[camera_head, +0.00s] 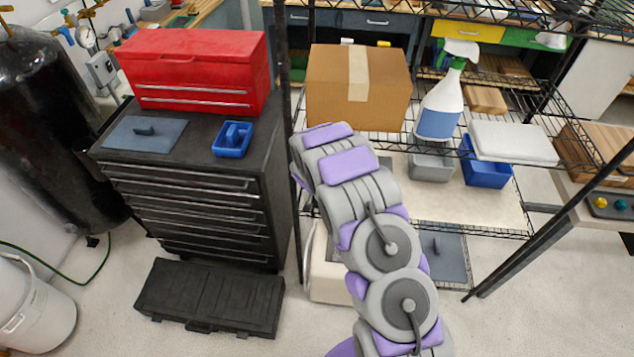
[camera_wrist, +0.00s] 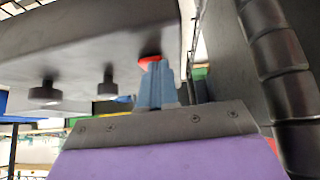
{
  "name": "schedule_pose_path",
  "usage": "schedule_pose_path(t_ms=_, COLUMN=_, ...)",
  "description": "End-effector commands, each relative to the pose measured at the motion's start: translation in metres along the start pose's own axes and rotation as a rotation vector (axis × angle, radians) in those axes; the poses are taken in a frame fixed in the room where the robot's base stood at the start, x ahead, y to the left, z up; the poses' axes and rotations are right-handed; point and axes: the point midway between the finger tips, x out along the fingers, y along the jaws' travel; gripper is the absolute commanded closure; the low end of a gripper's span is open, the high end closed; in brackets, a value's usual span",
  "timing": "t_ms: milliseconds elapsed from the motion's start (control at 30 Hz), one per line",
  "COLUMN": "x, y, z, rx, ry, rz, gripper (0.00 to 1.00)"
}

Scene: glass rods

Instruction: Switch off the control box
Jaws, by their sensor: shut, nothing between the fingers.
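In the wrist view a grey box (camera_wrist: 90,40), which looks like the control box, fills the upper left. Two dark round knobs stick out from it, one at the left (camera_wrist: 45,93) and one nearer the middle (camera_wrist: 108,83). A small red part (camera_wrist: 149,60) shows on the box, right at my fingertips. My gripper (camera_wrist: 154,68) is shut with nothing held, its blue-grey fingers pointing up at the red part. I cannot tell whether they touch it. In the head view my arm hides the gripper, and I cannot make out this box there.
A thick dark ribbed hose or column (camera_wrist: 280,65) stands close to the right of my gripper. In the head view, a black drawer cabinet (camera_head: 190,190) with a red toolbox (camera_head: 195,70) stands left of my arm. A wire shelf holds a cardboard box (camera_head: 335,90) and a spray bottle (camera_head: 440,100).

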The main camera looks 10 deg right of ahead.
Motion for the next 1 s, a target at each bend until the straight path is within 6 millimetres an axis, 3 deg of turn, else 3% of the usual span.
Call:
schedule_pose_path(t_ms=567, x=0.006, y=-0.004, z=-0.005, rx=-0.001, ry=0.020, rz=0.002, gripper=1.00)
schedule_pose_path(t_ms=1000, x=-0.005, y=-0.003, z=-0.013, rx=0.000, ry=0.019, rz=0.001, gripper=1.00)
